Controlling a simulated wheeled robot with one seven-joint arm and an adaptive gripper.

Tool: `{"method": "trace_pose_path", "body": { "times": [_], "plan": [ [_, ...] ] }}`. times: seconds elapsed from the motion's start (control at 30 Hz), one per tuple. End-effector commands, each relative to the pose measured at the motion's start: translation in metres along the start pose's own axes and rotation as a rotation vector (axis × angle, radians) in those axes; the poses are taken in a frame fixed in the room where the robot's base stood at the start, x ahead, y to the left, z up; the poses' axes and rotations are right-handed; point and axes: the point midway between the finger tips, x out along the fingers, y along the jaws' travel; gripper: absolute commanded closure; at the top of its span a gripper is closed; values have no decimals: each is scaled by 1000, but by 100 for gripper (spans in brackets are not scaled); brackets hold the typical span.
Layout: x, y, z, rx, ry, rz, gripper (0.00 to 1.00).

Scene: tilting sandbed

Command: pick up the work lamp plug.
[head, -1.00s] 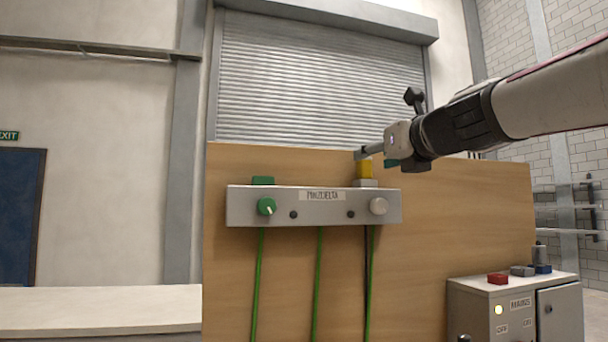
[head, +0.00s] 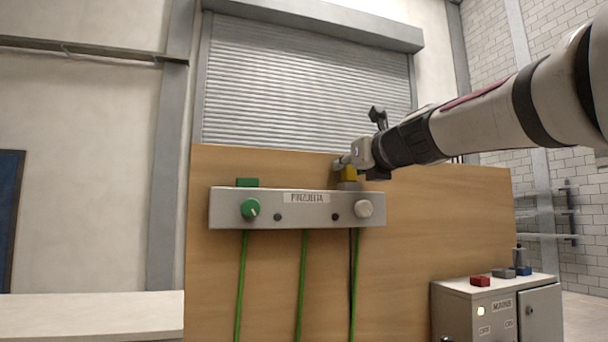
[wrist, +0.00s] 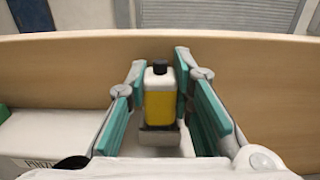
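A yellow block-like piece, probably the work lamp plug (head: 348,174), stands upright on a small grey base on top of the labelled grey panel box (head: 235,210). In the wrist view this piece (wrist: 159,103) has a pale upper part and a black top. My gripper (head: 342,163) is at the piece in the head view and partly covers it. In the wrist view the teal finger pads of my gripper (wrist: 160,80) stand apart, one on each side of the piece. Only narrow gaps show; I cannot tell whether either pad touches.
A green piece (head: 247,183) sits on the box's left end. A wooden board (head: 430,230) stands behind the box, and green cables (head: 301,280) hang below it. A grey cabinet (head: 460,309) with buttons is at the lower right, and a pale tabletop (head: 90,312) at the lower left.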

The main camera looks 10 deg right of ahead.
Motion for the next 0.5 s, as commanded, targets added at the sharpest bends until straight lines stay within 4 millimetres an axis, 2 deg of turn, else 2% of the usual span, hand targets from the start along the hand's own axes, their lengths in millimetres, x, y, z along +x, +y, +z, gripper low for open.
{"method": "trace_pose_path", "body": {
  "times": [0.5],
  "plan": [
    [-1, 0, 4, 0, -1, 0, 100]
  ]
}}
